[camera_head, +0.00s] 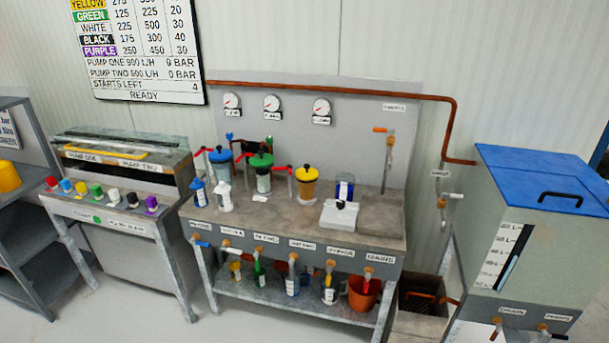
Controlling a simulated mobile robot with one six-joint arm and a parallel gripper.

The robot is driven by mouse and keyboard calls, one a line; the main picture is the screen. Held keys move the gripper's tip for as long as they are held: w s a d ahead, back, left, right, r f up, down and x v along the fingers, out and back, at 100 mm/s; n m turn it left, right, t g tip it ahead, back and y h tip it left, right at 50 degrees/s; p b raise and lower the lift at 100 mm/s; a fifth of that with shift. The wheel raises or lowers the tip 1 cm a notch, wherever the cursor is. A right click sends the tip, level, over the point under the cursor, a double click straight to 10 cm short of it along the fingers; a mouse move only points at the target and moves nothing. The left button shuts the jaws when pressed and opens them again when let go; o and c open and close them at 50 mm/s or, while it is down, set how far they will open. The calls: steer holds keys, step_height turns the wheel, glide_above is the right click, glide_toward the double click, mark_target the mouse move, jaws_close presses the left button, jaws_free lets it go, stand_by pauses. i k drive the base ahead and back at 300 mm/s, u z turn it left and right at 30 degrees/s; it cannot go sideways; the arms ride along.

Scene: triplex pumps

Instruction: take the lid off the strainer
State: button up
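No label that I can read says which vessel is the strainer. Three lidded vessels stand on the middle bench: one with a blue lid (220,155), one with a green lid (262,160) and one with a yellow lid (307,173). Each lid has a dark knob on top and appears seated on its vessel. Red-handled valves stand beside them. A white box (339,214) with a dark knob lies at the bench's front right, with a dark blue container (345,187) behind it. My gripper is not in view.
The bench top (375,222) is bare at its right end. A shelf below holds bottles and an orange bucket (363,294). A blue-lidded tank (545,178) stands right, a console with coloured knobs (115,200) left.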

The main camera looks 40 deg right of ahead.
mark_target(306, 173)
steer(key=z, duration=0.05)
steer(key=i, duration=0.95)
steer(key=u, duration=0.05)
